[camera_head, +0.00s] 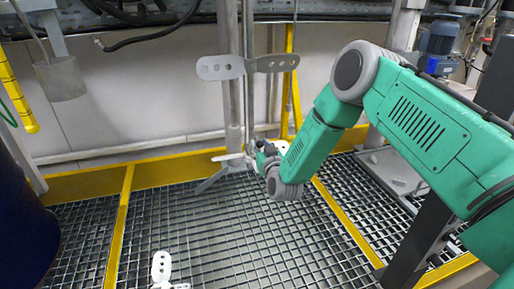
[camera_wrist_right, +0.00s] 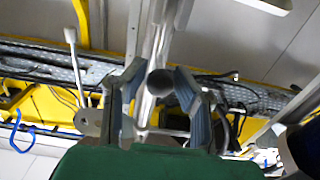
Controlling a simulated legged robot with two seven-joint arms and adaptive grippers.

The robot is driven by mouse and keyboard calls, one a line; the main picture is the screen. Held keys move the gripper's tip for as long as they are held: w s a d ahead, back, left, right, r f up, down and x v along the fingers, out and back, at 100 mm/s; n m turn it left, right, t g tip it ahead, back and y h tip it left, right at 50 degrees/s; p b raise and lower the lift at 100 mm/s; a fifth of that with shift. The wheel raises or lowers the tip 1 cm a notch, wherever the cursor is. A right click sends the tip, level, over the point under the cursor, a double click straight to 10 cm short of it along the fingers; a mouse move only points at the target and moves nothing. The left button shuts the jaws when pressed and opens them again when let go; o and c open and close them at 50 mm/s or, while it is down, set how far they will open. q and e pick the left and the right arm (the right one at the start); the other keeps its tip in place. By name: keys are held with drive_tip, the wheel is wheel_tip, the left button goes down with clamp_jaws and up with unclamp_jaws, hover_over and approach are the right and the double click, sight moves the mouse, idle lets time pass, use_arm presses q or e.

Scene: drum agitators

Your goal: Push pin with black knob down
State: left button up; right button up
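A dark round knob (camera_wrist_right: 160,82) shows in the right wrist view, in front of a bright metal shaft. My right gripper (camera_wrist_right: 161,78) has its two fingers apart, one on each side of the knob in that picture. I cannot tell whether the knob lies between the fingertips or beyond them. In the head view my right gripper (camera_head: 255,155) is beside the lower part of the vertical agitator shaft (camera_head: 234,95). The pin and knob cannot be made out there. My left gripper is not in view.
A grey perforated paddle (camera_head: 222,68) crosses the shaft above my right gripper. Another perforated plate (camera_head: 161,266) is at the bottom. Yellow beams (camera_head: 120,225) border the floor grating (camera_head: 215,235). A dark blue drum (camera_head: 25,215) stands at left, and a grey bucket (camera_head: 60,79) hangs upper left.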

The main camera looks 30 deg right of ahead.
drive_tip(key=shift+c, duration=1.4)
drive_tip(key=shift+f, duration=0.3)
drive_tip(key=shift+f+b, duration=0.65)
drive_tip(key=shift+f, duration=0.2)
drive_tip(key=o, duration=1.1)
drive_tip(key=shift+r, duration=0.15)
drive_tip(key=p+v, duration=0.5)
drive_tip(key=v, duration=0.5)
